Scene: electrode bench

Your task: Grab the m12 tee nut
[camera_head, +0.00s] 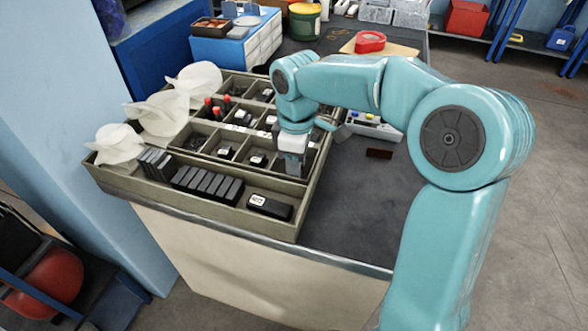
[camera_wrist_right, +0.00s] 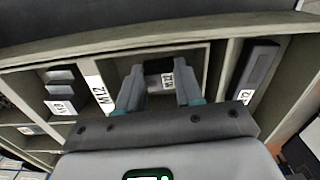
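In the right wrist view a small dark block with a white label (camera_wrist_right: 160,74), which seems to read M12, lies in a compartment with an M12 tag (camera_wrist_right: 98,94) on its divider. My right gripper (camera_wrist_right: 160,82) has one finger on each side of this block. Whether the fingers press on it or only stand beside it I cannot tell. In the head view my right gripper (camera_head: 292,165) points down into the near right part of the sorting tray (camera_head: 220,212), and its fingertips and the block are hidden there. My left gripper is not in view.
Low dividers split the tray into compartments with other labelled dark parts. A longer dark block (camera_wrist_right: 258,70) lies in the neighbouring compartment. White fan-like parts (camera_head: 118,145) stand along the tray's left edge. The dark bench top (camera_head: 355,215) right of the tray is mostly clear.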

